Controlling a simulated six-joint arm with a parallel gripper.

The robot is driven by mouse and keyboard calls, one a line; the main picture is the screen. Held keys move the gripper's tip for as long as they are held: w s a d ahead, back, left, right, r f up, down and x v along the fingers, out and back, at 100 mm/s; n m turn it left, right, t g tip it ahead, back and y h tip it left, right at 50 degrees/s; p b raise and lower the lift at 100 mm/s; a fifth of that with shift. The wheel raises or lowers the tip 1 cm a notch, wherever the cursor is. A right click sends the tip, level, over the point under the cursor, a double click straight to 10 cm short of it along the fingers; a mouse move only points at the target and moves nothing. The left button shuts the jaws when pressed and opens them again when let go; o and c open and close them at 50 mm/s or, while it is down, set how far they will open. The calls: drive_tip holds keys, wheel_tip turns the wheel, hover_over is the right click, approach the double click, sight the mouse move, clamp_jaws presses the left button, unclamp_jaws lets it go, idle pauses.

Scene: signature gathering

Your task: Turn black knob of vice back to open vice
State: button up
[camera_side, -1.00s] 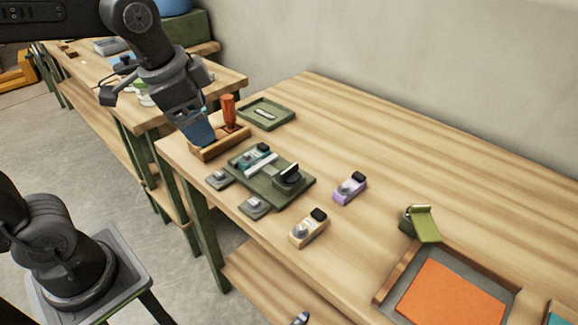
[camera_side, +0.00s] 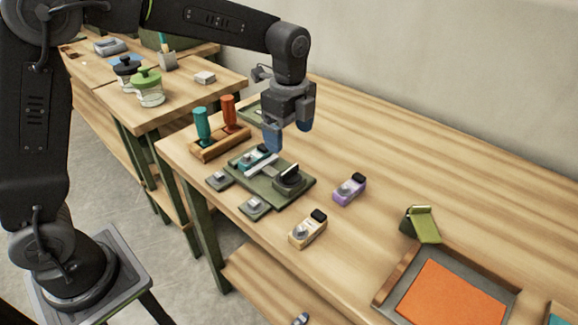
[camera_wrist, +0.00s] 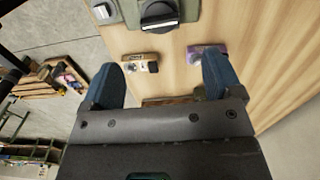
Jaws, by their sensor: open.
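The vice (camera_side: 268,197) is a dark green plate on the near part of the table, with a pale metal bar (camera_side: 262,165) across it. The black knob (camera_side: 291,173) is a round dial with a raised grip at the vice's right end. In the wrist view the knob (camera_wrist: 158,14) is at the top edge, partly cut off. My gripper (camera_side: 288,134) has blue fingers and is open and empty. It hangs above and behind the vice, apart from the knob. It also shows in the wrist view (camera_wrist: 164,80).
A wooden rack (camera_side: 219,147) with teal and orange handled tools stands left of my gripper. Beige (camera_side: 308,230) and purple (camera_side: 350,188) blocks lie right of the vice. Small grey pieces (camera_side: 255,206) lie in front. An orange-surfaced tray (camera_side: 386,301) is at lower right. The back right table is clear.

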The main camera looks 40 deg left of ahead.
sight(289, 169)
wheel_tip(289, 169, down, 10)
drive_tip(key=shift+r, duration=0.25)
drive_tip(key=c, duration=0.9)
